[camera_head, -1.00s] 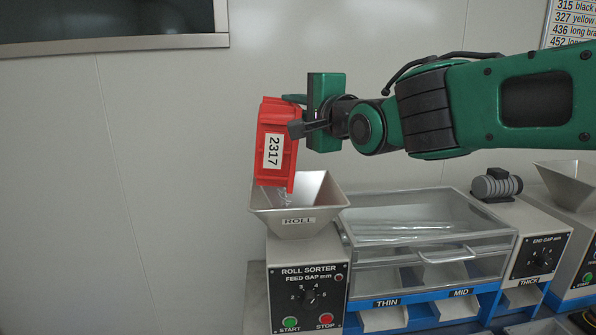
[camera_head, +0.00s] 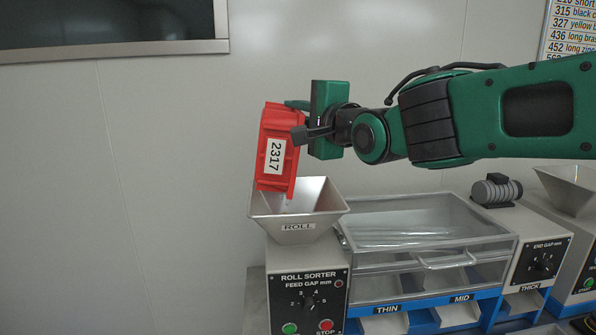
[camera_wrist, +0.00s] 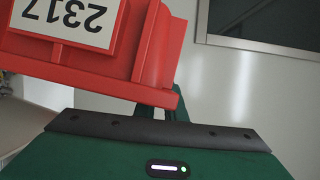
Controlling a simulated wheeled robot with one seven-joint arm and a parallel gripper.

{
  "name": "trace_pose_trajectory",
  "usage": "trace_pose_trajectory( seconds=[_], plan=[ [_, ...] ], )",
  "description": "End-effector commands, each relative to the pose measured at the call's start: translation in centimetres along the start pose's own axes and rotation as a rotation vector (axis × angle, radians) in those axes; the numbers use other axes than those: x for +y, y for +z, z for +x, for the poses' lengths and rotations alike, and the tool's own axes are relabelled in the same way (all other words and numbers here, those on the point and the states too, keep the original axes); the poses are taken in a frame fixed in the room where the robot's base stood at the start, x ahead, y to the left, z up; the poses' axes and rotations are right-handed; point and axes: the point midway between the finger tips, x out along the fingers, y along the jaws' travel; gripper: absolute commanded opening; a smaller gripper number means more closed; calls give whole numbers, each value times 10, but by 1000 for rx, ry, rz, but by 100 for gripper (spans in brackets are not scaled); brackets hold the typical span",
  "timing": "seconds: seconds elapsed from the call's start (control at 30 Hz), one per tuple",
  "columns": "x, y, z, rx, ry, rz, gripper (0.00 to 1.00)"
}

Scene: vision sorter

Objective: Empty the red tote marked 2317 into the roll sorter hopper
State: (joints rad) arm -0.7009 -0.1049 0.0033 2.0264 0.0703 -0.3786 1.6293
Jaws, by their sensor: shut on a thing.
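The red tote marked 2317 (camera_head: 269,165) is tipped on its side, near vertical, over the roll sorter hopper (camera_head: 325,208). My gripper (camera_head: 297,118) is shut on the tote at its right side. The tote's lower edge overlaps the hopper's back left rim in the head view. A few small pale bits show just below the tote, at the hopper mouth. The tote's inside is hidden. In the wrist view the tote (camera_wrist: 130,50) fills the upper left, with its label upside down.
The roll sorter (camera_head: 307,285) has a feed gap dial and green and red buttons. A clear-lidded cover (camera_head: 425,232) and blue THIN and MID bins (camera_head: 385,308) stand to its right. A second hopper (camera_head: 568,187) is at the far right. A dark screen (camera_head: 110,25) hangs upper left.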

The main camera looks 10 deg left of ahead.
Motion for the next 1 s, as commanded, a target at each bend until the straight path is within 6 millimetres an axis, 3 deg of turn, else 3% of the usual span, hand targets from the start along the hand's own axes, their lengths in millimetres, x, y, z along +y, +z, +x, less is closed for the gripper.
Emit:
trace_pose_trajectory(
  seconds=[0.6, 0.67, 0.8, 1.0],
  plan=[
    [0, -8, -3, 0, -23, 52, 0],
    [-2, 1, 0, -4, -8, 15, 0],
    [2, 42, 17, -5, 92, -229, 0],
    [4, 43, 20, 5, 113, -281, 0]
  ],
)
